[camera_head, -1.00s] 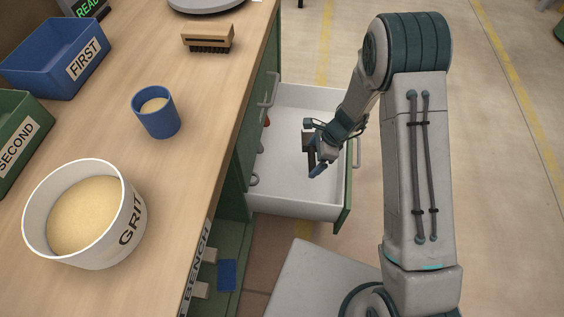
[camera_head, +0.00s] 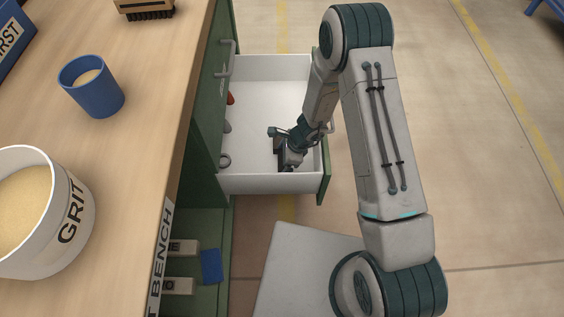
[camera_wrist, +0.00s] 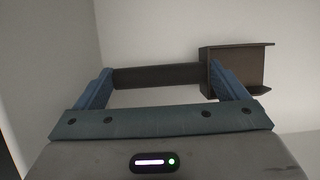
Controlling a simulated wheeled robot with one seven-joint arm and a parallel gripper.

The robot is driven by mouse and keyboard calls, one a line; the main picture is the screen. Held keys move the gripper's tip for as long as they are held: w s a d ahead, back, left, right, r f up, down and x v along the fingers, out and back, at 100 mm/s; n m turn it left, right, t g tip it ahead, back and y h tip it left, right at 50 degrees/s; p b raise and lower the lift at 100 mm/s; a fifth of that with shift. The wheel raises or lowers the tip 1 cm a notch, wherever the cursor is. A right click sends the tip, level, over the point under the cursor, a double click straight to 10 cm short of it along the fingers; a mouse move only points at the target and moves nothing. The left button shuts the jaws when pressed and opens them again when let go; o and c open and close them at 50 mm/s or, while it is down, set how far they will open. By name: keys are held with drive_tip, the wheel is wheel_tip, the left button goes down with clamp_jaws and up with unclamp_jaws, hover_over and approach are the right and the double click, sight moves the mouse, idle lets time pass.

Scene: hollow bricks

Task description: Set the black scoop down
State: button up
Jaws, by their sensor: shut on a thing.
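The black scoop (camera_wrist: 155,76) is in my gripper (camera_wrist: 160,88) in the wrist view. Its dark handle spans between the two blue fingers, and its box-shaped head sticks out past the right finger. In the head view my gripper (camera_head: 290,160) is down inside the open white drawer (camera_head: 262,75), toward its near right corner. There the scoop is a small dark shape, mostly hidden by my gripper. I cannot tell whether the scoop touches the drawer floor.
In the drawer's left side lie a red-handled thing (camera_head: 230,98), a grey thing (camera_head: 227,126) and a dark ring (camera_head: 225,160). The bench holds a blue cup (camera_head: 92,88) and a white GRIT tub (camera_head: 45,215). The drawer's middle is clear.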

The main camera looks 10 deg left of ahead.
drive_tip(key=shift+f, duration=0.65)
drive_tip(key=shift+f, duration=0.2)
drive_tip(key=o, duration=0.9)
drive_tip(key=shift+r, duration=0.1)
drive_tip(key=shift+r, duration=0.2)
drive_tip(key=p+v, duration=0.4)
drive_tip(key=v, duration=0.8)
